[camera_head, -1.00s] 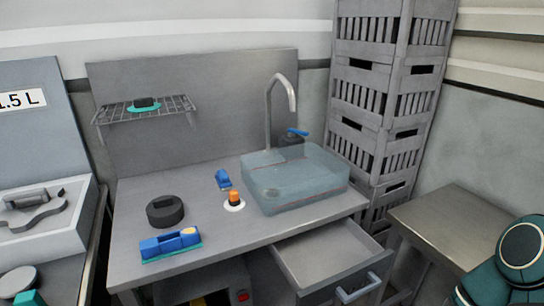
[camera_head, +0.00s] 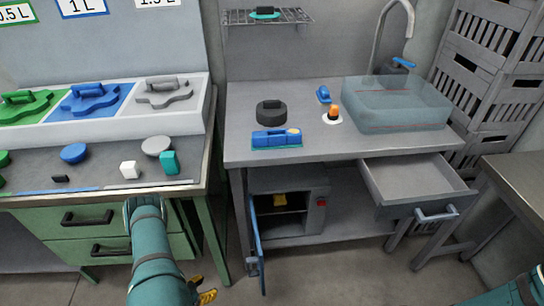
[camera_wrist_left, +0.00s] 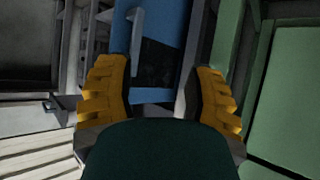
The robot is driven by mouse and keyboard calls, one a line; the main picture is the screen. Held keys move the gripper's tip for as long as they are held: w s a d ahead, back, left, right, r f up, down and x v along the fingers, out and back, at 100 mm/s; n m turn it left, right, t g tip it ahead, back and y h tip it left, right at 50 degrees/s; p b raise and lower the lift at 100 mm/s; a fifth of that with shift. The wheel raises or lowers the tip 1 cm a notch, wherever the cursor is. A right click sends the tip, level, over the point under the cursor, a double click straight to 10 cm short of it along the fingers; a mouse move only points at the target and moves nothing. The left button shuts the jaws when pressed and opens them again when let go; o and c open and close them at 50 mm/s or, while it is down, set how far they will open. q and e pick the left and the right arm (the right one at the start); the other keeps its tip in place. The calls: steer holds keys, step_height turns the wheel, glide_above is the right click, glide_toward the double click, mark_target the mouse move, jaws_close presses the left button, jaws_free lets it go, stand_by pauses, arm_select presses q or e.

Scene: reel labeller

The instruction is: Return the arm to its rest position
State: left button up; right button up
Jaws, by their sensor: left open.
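My left arm (camera_head: 152,250) comes in at the bottom of the head view, bent in front of the green drawer unit. My left gripper (camera_head: 204,290) shows low there, mostly hidden by the arm, with only its yellow fingers visible. In the left wrist view the gripper (camera_wrist_left: 160,108) is open, its yellow fingers wide apart and nothing held between them. A blue panel (camera_wrist_left: 165,45) shows beyond the fingers. Part of my right arm (camera_head: 508,292) shows at the bottom right of the head view; its gripper is out of view.
The blue cabinet door (camera_head: 257,240) stands open under the worktop (camera_head: 350,140), close to the left gripper. A drawer (camera_head: 415,180) is pulled out at the right, below the clear basin (camera_head: 395,105). Green drawers (camera_head: 90,230) stand at the left. Floor shows between.

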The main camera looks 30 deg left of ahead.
arm_select(q)
steer(key=w+d+r+n+g, duration=0.3)
steer(key=w+d+r+g, duration=0.25)
steer(key=w+d, duration=0.6)
steer(key=s+d+r+n+g+h, duration=0.1)
steer(key=s+d+r+g, duration=0.3)
steer(key=d, duration=0.5)
steer(key=s+d+r+n+g+h, duration=0.1)
steer(key=s+d+r, duration=0.3)
steer(key=d+r, duration=0.3)
steer(key=w+d+r+m+t, duration=0.1)
steer(key=w+d+r, duration=0.3)
steer(key=shift+w+r+m, duration=0.35)
steer(key=shift+m, duration=0.05)
